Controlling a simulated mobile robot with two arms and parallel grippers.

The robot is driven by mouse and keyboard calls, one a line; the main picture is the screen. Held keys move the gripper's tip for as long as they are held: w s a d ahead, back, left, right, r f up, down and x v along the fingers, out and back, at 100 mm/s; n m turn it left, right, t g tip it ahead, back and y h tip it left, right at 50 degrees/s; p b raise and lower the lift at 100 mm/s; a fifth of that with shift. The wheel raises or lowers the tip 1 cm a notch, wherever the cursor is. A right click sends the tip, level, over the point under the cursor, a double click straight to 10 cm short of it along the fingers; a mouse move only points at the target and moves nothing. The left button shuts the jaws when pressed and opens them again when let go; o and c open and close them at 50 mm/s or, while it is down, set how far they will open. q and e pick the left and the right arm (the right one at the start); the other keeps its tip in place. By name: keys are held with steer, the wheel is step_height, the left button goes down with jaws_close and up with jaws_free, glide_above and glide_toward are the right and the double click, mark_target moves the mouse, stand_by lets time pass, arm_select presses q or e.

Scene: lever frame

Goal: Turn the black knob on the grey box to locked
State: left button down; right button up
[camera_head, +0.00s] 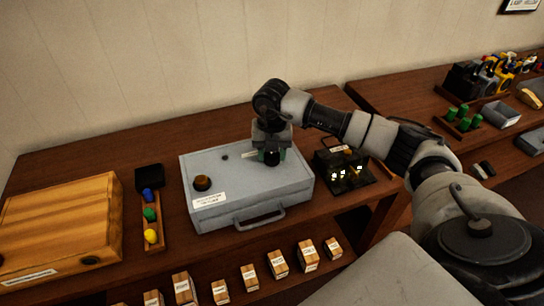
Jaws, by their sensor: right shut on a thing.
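The grey box (240,195) lies on the wooden table in the middle of the view, with a handle on its front side and a white label on its lid. My right gripper (271,154) points down at the right part of the lid. It is shut on the black knob (271,159), which is mostly hidden between the fingers. Which way the knob points cannot be made out. A dark brown round knob (202,183) sits on the left part of the same lid, apart from the gripper. My left gripper is not in view.
A wooden case (60,225) and a rack with blue, green and yellow pegs (151,215) stand left of the box. A black holder (343,170) is close on its right. Several labelled wooden blocks (249,277) sit below in front.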

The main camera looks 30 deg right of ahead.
mark_target(272, 154)
steer(key=n+b, duration=0.2)
steer(key=n, duration=0.2)
steer(key=shift+n, duration=0.3)
steer(key=shift+n+b, duration=1.15)
steer(key=shift+n, duration=0.75)
steer(key=shift+r, duration=0.1)
steer(key=o, duration=0.9)
step_height(272, 154, up, 11)
steer(key=shift+f+b, duration=0.15)
steer(key=shift+b, duration=0.55)
